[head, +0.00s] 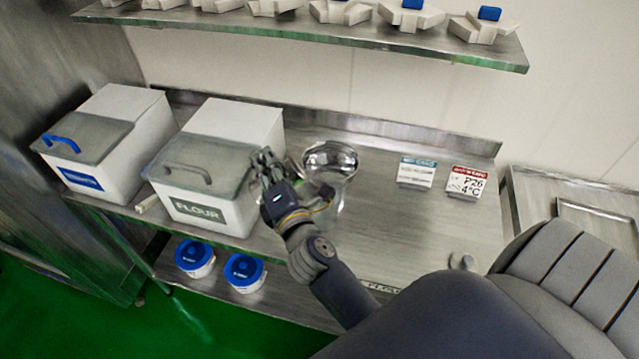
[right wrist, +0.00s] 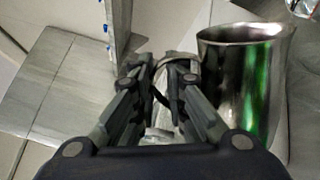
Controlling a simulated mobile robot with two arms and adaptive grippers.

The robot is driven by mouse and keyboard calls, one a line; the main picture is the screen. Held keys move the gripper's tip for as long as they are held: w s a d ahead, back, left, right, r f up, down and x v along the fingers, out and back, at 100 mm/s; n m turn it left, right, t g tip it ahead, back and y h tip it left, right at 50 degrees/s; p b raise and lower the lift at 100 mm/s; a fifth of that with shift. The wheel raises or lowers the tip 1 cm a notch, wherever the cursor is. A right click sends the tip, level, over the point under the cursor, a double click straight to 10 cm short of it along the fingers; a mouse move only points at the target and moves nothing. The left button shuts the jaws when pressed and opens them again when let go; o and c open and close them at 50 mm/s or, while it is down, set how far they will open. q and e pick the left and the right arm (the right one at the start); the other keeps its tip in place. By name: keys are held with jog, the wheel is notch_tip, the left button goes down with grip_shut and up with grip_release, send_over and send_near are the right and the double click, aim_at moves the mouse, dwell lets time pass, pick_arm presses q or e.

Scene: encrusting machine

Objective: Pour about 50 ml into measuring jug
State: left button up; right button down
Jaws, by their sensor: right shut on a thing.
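My right gripper (head: 264,162) is over the steel table, beside the flour bin. In the right wrist view, its fingertips (right wrist: 166,66) are shut on the handle (right wrist: 180,62) of a shiny metal jug (right wrist: 240,75). The jug stands right of the fingers with its rim up and looks about upright. Its inside is too dark to show any contents. In the head view, a shiny round vessel (head: 330,158) shows just right of the gripper. I cannot tell whether it is the held jug. No measuring jug can be clearly made out. My left gripper is not in view.
The flour bin (head: 205,212) and another lidded bin (head: 110,182) stand on the left. Two small signs (head: 416,172) (head: 465,182) stand at the back right. A shelf (head: 300,30) with white parts runs above. Blue-lidded tubs (head: 244,270) sit below. The table's right part is mostly clear.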

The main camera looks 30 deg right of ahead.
jog(key=shift+d+r, duration=0.1)
jog(key=shift+r, duration=0.15)
jog(key=shift+s+d+f+m+b, duration=0.1)
jog(key=shift+d+m+b, duration=0.1)
jog(key=shift+d+m, duration=0.25)
jog(key=shift+s+d+f+m+b, duration=0.1)
jog(key=shift+d+m+b, duration=0.15)
jog(key=shift+m, duration=0.4)
dwell(1.3)
jog(key=shift+d+r, duration=0.15)
jog(key=shift+d, duration=0.05)
dwell(0.4)
